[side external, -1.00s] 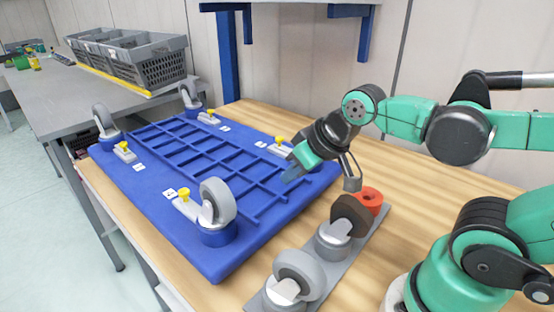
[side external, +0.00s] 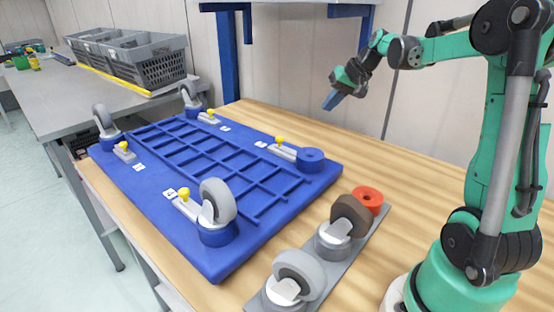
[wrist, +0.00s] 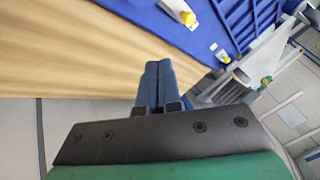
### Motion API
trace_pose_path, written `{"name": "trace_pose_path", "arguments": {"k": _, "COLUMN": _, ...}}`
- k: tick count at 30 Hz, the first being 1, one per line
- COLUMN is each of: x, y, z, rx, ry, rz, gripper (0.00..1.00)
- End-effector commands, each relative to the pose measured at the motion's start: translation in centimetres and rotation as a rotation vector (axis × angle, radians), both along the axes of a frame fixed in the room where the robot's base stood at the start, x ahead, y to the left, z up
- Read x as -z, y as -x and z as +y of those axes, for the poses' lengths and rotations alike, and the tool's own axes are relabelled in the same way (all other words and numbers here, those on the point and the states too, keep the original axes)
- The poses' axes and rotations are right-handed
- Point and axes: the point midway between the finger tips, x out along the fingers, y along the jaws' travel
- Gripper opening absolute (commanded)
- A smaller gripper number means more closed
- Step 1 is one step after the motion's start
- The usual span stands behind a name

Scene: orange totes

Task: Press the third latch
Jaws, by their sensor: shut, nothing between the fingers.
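A blue caster board (side external: 215,262) lies on the wooden table. It carries latches with yellow knobs: front latch (side external: 184,195), left latch (side external: 122,149), back latch (side external: 210,115) and right latch (side external: 281,143). Small white number tags sit by them, too small to read, so I cannot tell which is the third. The right latch is beside an empty blue round socket (side external: 311,158). My gripper (side external: 331,101) is shut and empty, raised well above the table behind the board's right corner. In the wrist view, its fingers (wrist: 158,68) are together, apart from two yellow-knobbed latches (wrist: 187,15) (wrist: 223,57).
Wheels stand at the board's other corners, such as the front wheel (side external: 220,199). A grey strip (side external: 311,266) at the front right holds two casters and a red ring (side external: 368,197). Grey crates (side external: 150,65) stand on the far-left table.

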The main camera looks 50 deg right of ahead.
Motion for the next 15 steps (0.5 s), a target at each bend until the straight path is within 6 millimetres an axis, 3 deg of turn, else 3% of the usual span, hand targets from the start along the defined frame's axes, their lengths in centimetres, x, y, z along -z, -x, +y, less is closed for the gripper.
{"name": "trace_pose_path", "arguments": {"k": 10, "x": 0.2, "y": -0.1, "z": 0.0, "rx": -0.001, "ry": 0.0, "rz": 0.001, "gripper": 0.0}}
{"name": "trace_pose_path", "arguments": {"k": 15, "x": 1.7, "y": -1.2, "z": 0.2, "rx": -0.004, "ry": 0.001, "rz": 0.001, "gripper": 0.0}}
